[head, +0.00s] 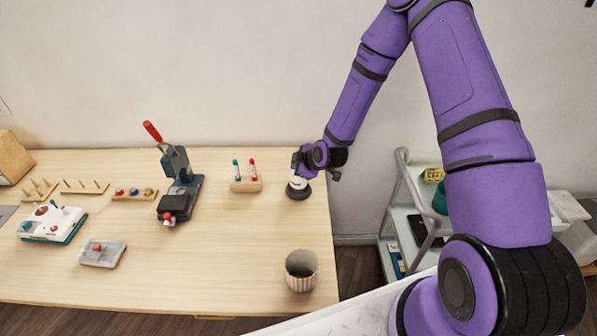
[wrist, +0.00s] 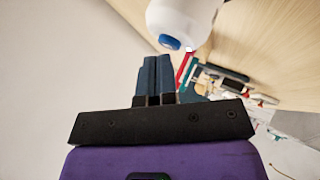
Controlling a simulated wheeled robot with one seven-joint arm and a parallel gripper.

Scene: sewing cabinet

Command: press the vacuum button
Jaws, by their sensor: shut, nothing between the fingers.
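A small white device (head: 297,182) with a dark round base stands near the right end of the wooden table. It also shows at the top of the wrist view (wrist: 190,15), with a blue button (wrist: 170,42) on it; this may be the vacuum button, but no label is readable. My gripper (wrist: 156,60) is shut and empty. Its fingertips point towards the device and appear just beside the blue button, apart from it in the picture. In the head view my gripper (head: 299,163) is at the device's upper part and hides some of it; contact cannot be told.
A rack with coloured markers (head: 246,185) stands left of the device, and a press with a red handle (head: 178,180) farther left. A ribbed cup (head: 300,271) stands at the front right. A cart (head: 402,222) is beyond the table's right edge. The table's front middle is clear.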

